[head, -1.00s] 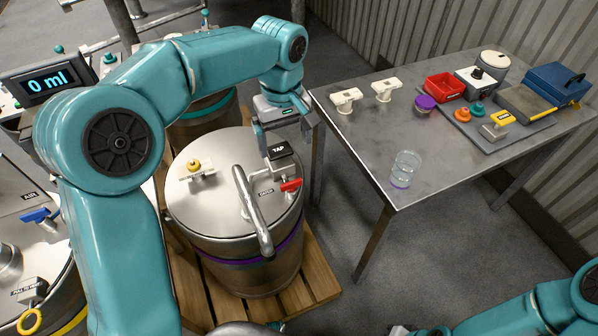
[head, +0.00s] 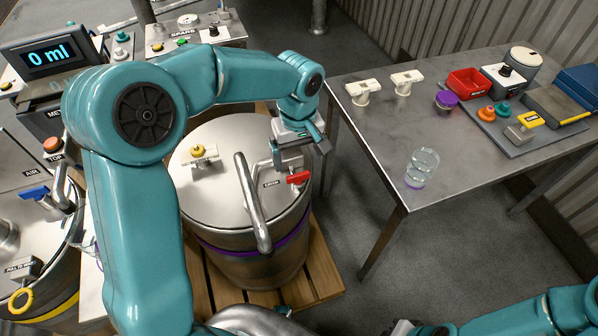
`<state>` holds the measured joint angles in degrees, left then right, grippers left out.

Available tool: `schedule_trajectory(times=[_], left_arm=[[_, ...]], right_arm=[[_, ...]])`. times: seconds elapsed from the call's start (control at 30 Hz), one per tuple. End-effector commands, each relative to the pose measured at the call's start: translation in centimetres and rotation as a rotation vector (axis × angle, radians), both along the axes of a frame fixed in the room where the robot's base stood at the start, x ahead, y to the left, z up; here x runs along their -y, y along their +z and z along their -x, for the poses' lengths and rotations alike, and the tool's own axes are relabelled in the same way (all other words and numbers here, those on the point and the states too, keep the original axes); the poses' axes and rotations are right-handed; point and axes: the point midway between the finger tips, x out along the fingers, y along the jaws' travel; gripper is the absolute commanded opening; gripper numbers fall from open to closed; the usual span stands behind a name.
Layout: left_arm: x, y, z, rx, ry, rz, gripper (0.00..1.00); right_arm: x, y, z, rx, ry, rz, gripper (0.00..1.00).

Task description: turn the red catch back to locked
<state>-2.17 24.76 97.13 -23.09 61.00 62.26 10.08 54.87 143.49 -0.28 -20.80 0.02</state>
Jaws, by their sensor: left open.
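The red catch (head: 298,178) sits on the right side of the lid of a steel drum (head: 225,215) with a purple band. It lies beside a small lid label and the curved metal pipe (head: 251,200). My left gripper (head: 299,153) is open just above and behind the catch, its fingers pointing down around the tap area. The black TAP block is hidden behind it. I see no clear contact between the fingers and the catch. Only a small dark part of my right gripper (head: 402,328) shows at the bottom edge, so its jaws cannot be made out.
A yellow-knobbed fitting (head: 199,155) stands on the lid's left. The drum stands on a wooden pallet (head: 325,280). A grey table (head: 450,150) to the right holds a glass jar (head: 421,168), white taps and a red bin (head: 468,83). Floor between drum and table is clear.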

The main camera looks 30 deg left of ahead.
Motion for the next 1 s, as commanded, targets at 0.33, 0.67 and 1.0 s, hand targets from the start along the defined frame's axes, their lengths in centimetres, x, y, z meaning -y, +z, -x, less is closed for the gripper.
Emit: schedule_trajectory(times=[0.33, 0.67, 1.0], left_arm=[[0.0, -5.9, -0.3, -0.003, 0.001, 0.0, 0.89], [0.0, -6.6, -0.4, 0.001, 0.001, 0.001, 0.89], [0.0, -6.5, -0.4, 0.0, 0.0, 0.0, 0.33]], right_arm=[[0.0, -0.6, 0.0, 0.0, 0.0, 0.0, 0.0], [0.0, -0.7, 0.0, 0.0, 0.0, 0.0, 0.0], [0.0, -0.7, 0.0, 0.0, 0.0, 0.0, 0.0]])
